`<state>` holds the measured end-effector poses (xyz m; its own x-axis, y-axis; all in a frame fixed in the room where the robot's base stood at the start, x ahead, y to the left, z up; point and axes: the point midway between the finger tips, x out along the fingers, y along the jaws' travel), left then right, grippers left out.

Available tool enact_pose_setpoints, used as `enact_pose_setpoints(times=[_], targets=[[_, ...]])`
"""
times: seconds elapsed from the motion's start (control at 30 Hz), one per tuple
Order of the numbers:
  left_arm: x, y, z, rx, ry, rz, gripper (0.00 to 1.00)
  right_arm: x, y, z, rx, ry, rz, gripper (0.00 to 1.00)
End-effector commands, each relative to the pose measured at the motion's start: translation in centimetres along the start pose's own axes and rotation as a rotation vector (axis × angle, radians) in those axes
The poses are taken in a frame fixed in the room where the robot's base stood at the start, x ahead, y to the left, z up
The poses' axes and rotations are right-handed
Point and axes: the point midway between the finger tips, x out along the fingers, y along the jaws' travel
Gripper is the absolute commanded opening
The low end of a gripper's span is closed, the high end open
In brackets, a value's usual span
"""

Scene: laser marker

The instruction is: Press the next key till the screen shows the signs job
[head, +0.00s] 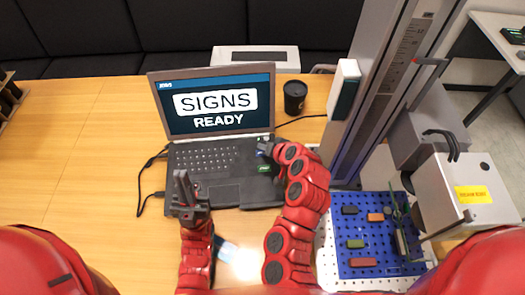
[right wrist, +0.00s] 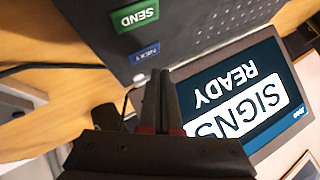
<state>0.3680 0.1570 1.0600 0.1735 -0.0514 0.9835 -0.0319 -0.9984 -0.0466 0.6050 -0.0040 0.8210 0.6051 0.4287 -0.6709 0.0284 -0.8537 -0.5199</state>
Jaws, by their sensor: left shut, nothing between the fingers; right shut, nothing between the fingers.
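The laptop screen (head: 215,101) reads "SIGNS" in a white box with "READY" below; it shows upside down in the right wrist view (right wrist: 245,95). In the right wrist view, the blue NEXT key (right wrist: 145,52) and the green SEND key (right wrist: 137,18) sit side by side at the keyboard's edge. My right gripper (head: 262,147) is shut and empty above the right side of the keyboard; its tips (right wrist: 161,78) are close to the NEXT key, and I cannot tell if they touch it. My left gripper (head: 182,180) is shut and empty over the laptop's front left.
A black cup (head: 295,97) stands right of the screen. The marker column (head: 385,85) and a blue perforated plate (head: 375,262) with small coloured pieces are at the right. A white box (head: 256,57) is behind the laptop.

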Motion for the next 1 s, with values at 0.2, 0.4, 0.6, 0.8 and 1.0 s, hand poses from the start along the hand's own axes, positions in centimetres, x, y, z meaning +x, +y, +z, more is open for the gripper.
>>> enact_pose_setpoints(times=[0.2, 0.4, 0.6, 0.8, 1.0], targets=[[2.2, -0.1, -0.4, 0.001, 0.005, 0.001, 0.0, -2.0, -1.5, -1.5, -0.002, 0.0, 0.0, 0.0], [2.9, -0.1, -0.5, 0.001, 0.007, 0.002, 0.0, -2.7, -2.0, -2.0, 0.0, 0.0, 0.0, 0.0], [2.8, -0.1, -0.5, 0.001, 0.007, 0.002, 0.0, -2.6, -1.9, -1.9, 0.0, -0.001, 0.0, 0.0], [2.8, -0.1, -0.5, 0.001, 0.008, 0.002, 0.0, -2.6, -1.9, -1.9, 0.0, -0.001, 0.0, 0.0], [2.8, -0.1, -0.5, 0.001, 0.008, 0.002, 0.0, -2.6, -1.9, -1.9, 0.0, -0.001, 0.0, 0.0]])
